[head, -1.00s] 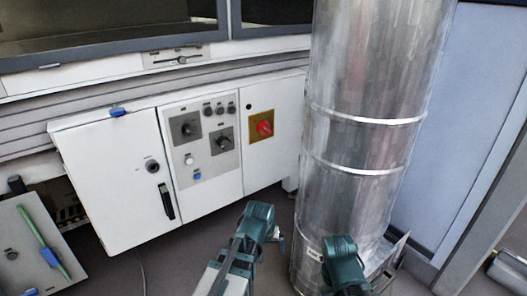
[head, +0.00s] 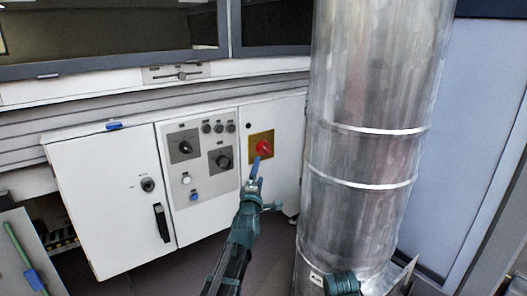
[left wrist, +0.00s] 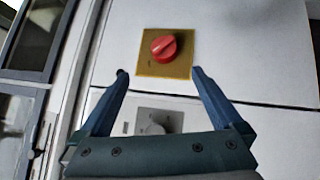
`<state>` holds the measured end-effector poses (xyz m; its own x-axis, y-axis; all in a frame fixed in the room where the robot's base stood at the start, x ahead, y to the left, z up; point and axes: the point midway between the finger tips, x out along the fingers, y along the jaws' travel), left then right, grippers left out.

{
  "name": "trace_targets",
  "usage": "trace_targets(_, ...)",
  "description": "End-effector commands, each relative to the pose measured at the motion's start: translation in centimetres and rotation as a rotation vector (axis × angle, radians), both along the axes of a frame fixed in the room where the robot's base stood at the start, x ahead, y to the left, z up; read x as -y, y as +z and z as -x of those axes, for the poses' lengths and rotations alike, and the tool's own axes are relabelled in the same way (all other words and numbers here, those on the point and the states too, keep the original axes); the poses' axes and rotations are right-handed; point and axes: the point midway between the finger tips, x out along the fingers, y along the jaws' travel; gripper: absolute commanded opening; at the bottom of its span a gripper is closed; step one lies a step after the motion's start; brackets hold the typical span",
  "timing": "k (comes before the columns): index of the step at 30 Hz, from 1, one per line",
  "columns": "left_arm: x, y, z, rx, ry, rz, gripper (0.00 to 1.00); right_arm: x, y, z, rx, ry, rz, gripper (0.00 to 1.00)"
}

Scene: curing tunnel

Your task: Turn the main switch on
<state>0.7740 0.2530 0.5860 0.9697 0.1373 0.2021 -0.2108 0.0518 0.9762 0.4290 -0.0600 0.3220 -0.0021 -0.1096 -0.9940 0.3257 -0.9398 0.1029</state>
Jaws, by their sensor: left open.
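The main switch is a red rotary knob (head: 264,147) on a yellow square plate (head: 254,138), on the right part of the white cabinet front. In the left wrist view the red knob (left wrist: 163,47) sits above and between the fingertips, with its grip ridge tilted. My left gripper (head: 256,181) is just below the switch in the head view. In the left wrist view its blue fingers (left wrist: 160,73) are spread open and empty, apart from the knob. My right arm shows only partly at the bottom, and its fingertips are hidden.
A grey panel (head: 204,173) with black rotary knobs and small buttons is left of the switch. A white door (head: 110,205) with a black handle is further left. A large shiny metal duct (head: 365,110) stands close on the right of the switch.

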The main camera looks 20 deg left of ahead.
Motion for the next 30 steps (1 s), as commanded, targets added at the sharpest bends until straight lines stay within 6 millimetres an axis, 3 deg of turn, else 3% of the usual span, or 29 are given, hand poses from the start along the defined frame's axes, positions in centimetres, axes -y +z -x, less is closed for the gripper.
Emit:
trace_targets(11, -0.2, 0.4, -1.9, -0.002, -0.001, -0.002, 1.00, 0.0, 0.5, 0.0, 0.000, 0.000, 0.000, 0.50)
trace_targets(30, -1.7, 2.8, -12.9, -0.003, -0.001, -0.003, 1.00, 0.0, 2.7, 0.0, 0.000, 0.000, 0.000, 0.50)
